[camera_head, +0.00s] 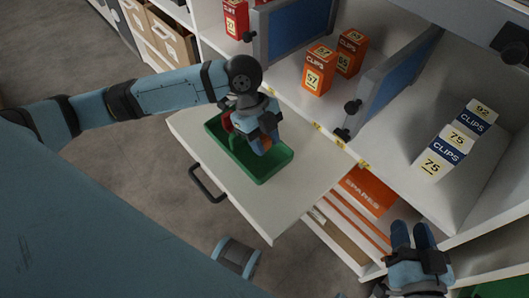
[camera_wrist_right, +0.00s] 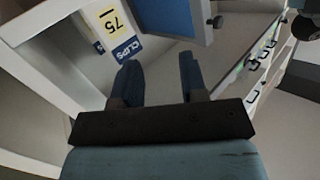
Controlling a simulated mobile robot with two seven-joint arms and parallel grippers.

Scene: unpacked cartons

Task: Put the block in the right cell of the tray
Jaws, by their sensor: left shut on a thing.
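The green tray (camera_head: 262,178) lies on the pulled-out white board, with a divider partly visible under my left gripper. My left gripper (camera_head: 263,146) points down over the right part of the tray. It is shut on a small orange-brown block (camera_head: 266,145), mostly hidden by the fingers; I cannot tell whether the block touches the tray floor. A red thing (camera_head: 228,122) shows at the tray's left part, partly hidden by the gripper. My right gripper (camera_head: 412,236) is away at the lower right, open and empty; its parted fingers show in the right wrist view (camera_wrist_right: 160,82).
Orange clips cartons (camera_head: 319,70) stand on the shelf behind the board. White clips cartons (camera_head: 442,158) stand in the right bay; one shows in the right wrist view (camera_wrist_right: 112,28). Blue dividers (camera_head: 388,84) stand between bays. The board's front right (camera_head: 275,215) is bare.

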